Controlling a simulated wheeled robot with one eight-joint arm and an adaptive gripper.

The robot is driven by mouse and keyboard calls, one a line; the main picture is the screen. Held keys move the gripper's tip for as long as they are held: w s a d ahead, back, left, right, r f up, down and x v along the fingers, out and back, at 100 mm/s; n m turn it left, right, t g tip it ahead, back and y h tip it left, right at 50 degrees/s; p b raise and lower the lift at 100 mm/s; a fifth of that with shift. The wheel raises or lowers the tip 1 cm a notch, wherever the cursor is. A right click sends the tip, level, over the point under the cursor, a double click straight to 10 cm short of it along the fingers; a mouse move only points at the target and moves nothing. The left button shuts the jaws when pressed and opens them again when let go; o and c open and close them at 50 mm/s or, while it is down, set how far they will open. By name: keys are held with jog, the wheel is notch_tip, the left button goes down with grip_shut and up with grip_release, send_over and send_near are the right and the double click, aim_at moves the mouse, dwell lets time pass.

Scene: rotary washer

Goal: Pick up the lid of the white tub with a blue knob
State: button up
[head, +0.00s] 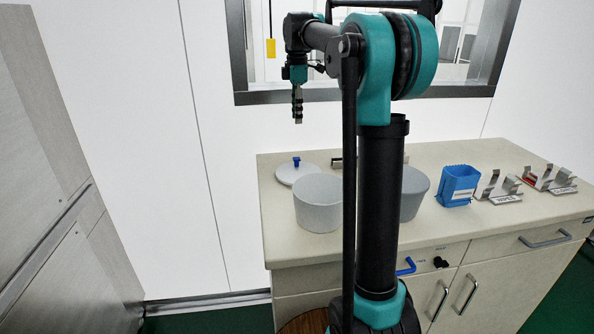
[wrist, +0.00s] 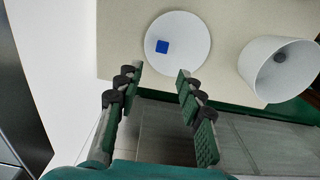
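The round white lid (head: 297,174) with a blue knob (head: 296,161) lies on the counter near its left end. A white tub (head: 318,203) stands open in front of the lid; in the wrist view an open tub (wrist: 281,68) is at the right. My gripper (head: 298,121) points down, above the lid and apart from it. In the wrist view my gripper (wrist: 158,72) is open, with nothing between its fingers.
The counter (head: 277,237) has a second tub (head: 413,193), partly hidden by my arm. A blue container (head: 458,186) and metal racks (head: 499,187) stand to the right. A wall and window frame (head: 290,97) are behind the counter.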

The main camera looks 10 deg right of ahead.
send_over(297, 158)
notch_tip(297, 158, down, 11)
jog(key=shift+w+r, duration=0.15)
jog(key=shift+r, duration=0.05)
jog(key=shift+s+a+f, duration=0.1)
jog(key=shift+f, duration=1.4)
jog(key=shift+s+f, duration=0.1)
jog(key=shift+f, duration=1.4)
grip_shut()
